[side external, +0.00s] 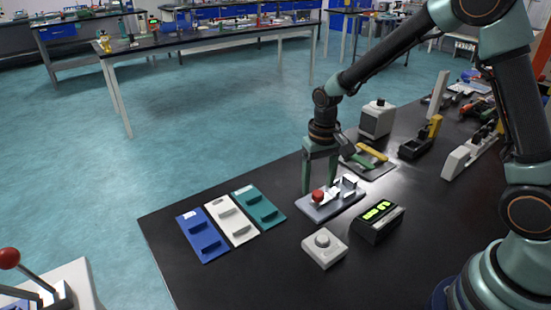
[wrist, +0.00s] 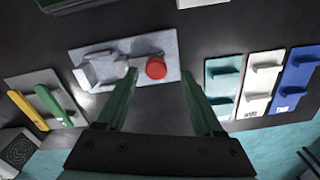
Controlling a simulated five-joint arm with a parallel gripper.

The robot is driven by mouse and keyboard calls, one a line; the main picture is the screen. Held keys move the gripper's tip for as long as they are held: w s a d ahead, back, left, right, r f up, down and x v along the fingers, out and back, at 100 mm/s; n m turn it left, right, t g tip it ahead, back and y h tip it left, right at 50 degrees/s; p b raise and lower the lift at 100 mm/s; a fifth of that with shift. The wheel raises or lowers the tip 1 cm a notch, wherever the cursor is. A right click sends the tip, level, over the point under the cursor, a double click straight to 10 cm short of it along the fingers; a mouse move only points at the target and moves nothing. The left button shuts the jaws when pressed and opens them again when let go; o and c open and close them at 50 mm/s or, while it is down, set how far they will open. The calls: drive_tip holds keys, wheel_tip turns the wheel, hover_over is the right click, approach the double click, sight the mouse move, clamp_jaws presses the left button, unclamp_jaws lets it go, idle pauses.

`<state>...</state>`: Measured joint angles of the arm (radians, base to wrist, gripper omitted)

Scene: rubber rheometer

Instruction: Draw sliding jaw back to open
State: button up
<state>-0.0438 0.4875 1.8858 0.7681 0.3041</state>
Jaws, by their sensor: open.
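The jaw fixture is a light grey plate (side external: 328,207) with pale metal blocks (side external: 347,183) on it and a red knob (side external: 319,196) at its left end. In the wrist view the red knob (wrist: 156,68) shows at the right part of the plate, with the pale blocks (wrist: 104,71) to its left. I cannot tell which block slides or how wide the jaw gap is. My gripper (side external: 319,178) points down at the fixture, its green fingers apart. In the wrist view my gripper (wrist: 160,74) has its fingertips on either side of the knob; contact is not clear.
Teal (side external: 259,205), white (side external: 231,221) and blue (side external: 202,236) trays lie left of the fixture. A green-lit display box (side external: 378,222) and a grey knob box (side external: 324,248) stand in front. A plate with yellow and green bars (side external: 368,160) lies behind. Bare black bench remains at front left.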

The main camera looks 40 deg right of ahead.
sight(317, 194)
wheel_tip(317, 194, up, 10)
drive_tip(key=shift+f, duration=0.25)
drive_tip(key=s+d+r+n+t, duration=0.1)
drive_tip(key=s+r+n+t, duration=0.2)
drive_tip(key=s+r+t, duration=0.2)
drive_tip(key=s+r, duration=0.3)
drive_tip(key=s, duration=0.4)
drive_tip(key=shift+s+d+r+t, duration=0.2)
drive_tip(key=shift+d+r+t, duration=0.1)
drive_tip(key=shift+d+r, duration=0.1)
